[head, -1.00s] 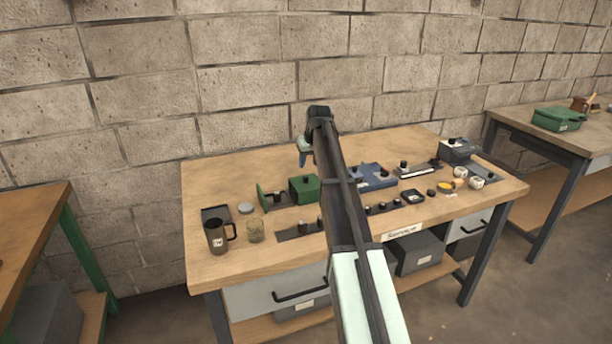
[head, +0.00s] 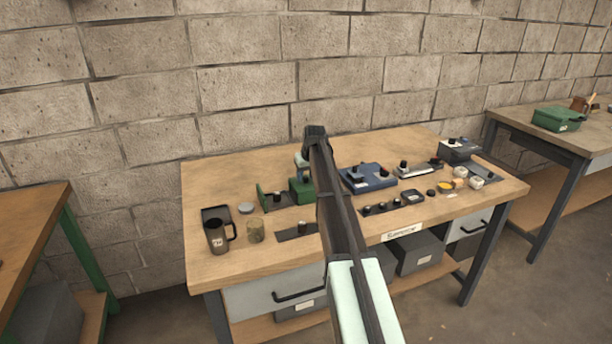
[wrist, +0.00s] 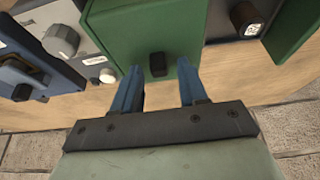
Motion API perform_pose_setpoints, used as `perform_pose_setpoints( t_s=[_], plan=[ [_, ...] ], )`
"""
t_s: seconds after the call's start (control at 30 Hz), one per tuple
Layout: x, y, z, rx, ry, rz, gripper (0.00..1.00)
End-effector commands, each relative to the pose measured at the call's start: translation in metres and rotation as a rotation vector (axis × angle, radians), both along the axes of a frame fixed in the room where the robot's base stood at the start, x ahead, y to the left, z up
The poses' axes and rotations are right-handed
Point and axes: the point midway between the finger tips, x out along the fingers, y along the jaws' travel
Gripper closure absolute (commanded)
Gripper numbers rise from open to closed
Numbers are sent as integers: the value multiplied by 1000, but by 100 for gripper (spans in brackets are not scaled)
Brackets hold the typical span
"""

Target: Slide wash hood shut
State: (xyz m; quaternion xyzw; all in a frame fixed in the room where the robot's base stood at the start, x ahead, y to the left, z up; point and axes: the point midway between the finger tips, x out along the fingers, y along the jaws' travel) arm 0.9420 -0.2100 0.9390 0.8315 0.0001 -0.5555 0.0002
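The wash hood looks to be the green box (head: 301,190) on the bench. It shows large at the top of the wrist view (wrist: 140,30), with a black knob (wrist: 157,64) on its face. My gripper (wrist: 161,75) is open, its two blue fingers on either side of the knob with gaps to it. In the head view my gripper (head: 302,168) is just above the hood, and my arm hides part of it. An upright green plate (head: 262,198) stands left of the hood. A dark strip with a black knob (head: 277,197) lies between them.
A blue unit (head: 368,178) stands close to the hood's right. Several small controls line the front. The back of the bench is clear.

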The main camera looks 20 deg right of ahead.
Motion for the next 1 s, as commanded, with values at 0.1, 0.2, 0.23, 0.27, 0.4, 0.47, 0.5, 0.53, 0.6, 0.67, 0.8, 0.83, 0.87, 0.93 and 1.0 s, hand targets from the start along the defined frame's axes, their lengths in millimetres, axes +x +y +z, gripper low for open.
perform_pose_setpoints(
  t_s=[0.1,0.2,0.23,0.27,0.4,0.47,0.5,0.53,0.6,0.67,0.8,0.83,0.87,0.93,1.0],
  plan=[
    [0,0,0,0,0,0,70],
    [0,0,0,0,0,0,79],
    [0,0,0,0,0,0,82],
    [0,0,0,0,0,0,85],
    [0,0,0,0,0,0,98],
    [0,0,0,0,0,0,100],
    [0,0,0,0,0,0,100],
    [0,0,0,0,0,0,100],
    [0,0,0,0,0,0,100],
    [0,0,0,0,0,0,100],
    [0,0,0,0,0,0,100],
    [0,0,0,0,0,0,100],
    [0,1,0,0,0,0,100],
    [0,6,0,1,0,1,100],
    [-1,17,0,0,0,2,100]
  ],
)
